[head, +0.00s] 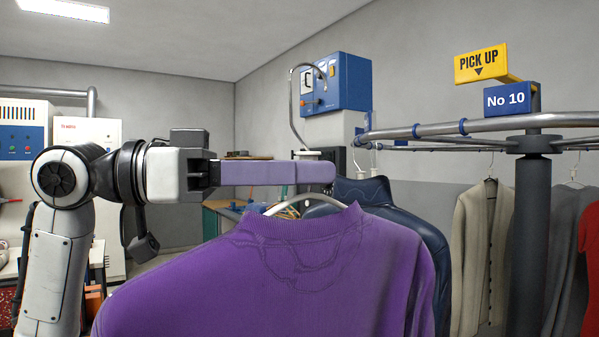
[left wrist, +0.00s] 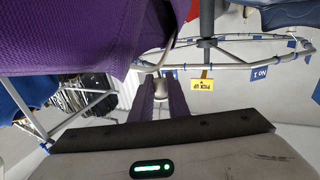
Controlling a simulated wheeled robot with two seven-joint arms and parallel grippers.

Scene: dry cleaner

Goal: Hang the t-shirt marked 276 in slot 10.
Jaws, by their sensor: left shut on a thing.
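A purple t-shirt (head: 290,270) hangs on a pale hanger (head: 285,203) in front of me and also fills the upper left of the left wrist view (left wrist: 75,40). No number mark is readable on it. My left gripper (head: 325,172), with long purple fingers, is shut on the hanger near its top; the hook between the fingers is mostly hidden in the head view. In the wrist view the fingers (left wrist: 162,88) are close together at the hanger. My right gripper is out of view.
A dark blue jacket (head: 432,235) hangs right behind the t-shirt. A beige cardigan (head: 475,240), a grey garment (head: 568,245) and a red one (head: 590,265) hang farther right around the dark post (head: 530,220). A yellow PICK UP sign (head: 480,63) is above. Blue markers (head: 463,126) sit along the rail.

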